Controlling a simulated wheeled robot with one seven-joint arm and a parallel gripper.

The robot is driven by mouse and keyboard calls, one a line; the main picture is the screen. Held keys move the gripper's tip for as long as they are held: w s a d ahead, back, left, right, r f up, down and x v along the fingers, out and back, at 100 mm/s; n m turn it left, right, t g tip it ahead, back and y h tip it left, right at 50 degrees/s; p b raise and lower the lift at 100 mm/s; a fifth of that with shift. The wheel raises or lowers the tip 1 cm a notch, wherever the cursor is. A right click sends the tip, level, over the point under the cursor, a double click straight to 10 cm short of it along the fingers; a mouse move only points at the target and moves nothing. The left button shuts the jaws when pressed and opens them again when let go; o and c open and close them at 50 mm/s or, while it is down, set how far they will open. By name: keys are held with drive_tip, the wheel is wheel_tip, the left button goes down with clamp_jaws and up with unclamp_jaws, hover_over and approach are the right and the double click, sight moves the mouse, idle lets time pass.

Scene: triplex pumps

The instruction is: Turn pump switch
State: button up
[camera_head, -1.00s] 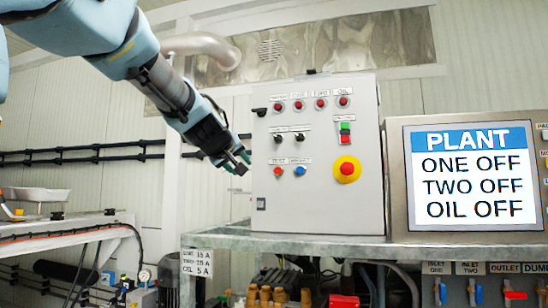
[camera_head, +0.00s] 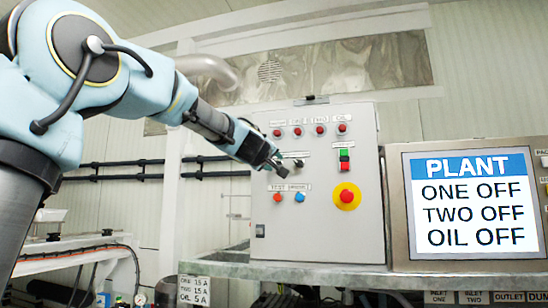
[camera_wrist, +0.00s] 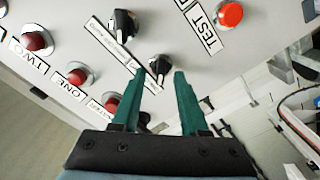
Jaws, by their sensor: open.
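The grey control box (camera_head: 330,235) stands on a metal bench and carries two black rotary switches. The right switch (camera_head: 299,163) shows just beside my gripper (camera_head: 277,165) in the head view; the left one is hidden behind the gripper there. In the wrist view, the left switch (camera_wrist: 159,66) appears between the tips of my open green fingers (camera_wrist: 160,72). I cannot tell whether the fingers touch it. The right switch (camera_wrist: 124,23) lies beyond the fingertips, with a label strip alongside both. The plant screen (camera_head: 470,200) reads ONE OFF, TWO OFF, OIL OFF.
Red lamps (camera_head: 320,129) line the box's top. A red TEST button (camera_head: 277,197), a blue button (camera_head: 299,197) and a yellow-and-red mushroom button (camera_head: 347,197) sit below the switches. Green and red buttons (camera_head: 345,160) are to the right. The TEST button (camera_wrist: 229,14) is near the switches.

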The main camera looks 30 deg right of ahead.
drive_tip(key=shift+w+d, duration=0.35)
drive_tip(key=shift+w, duration=0.05)
clamp_jaws()
idle(0.4)
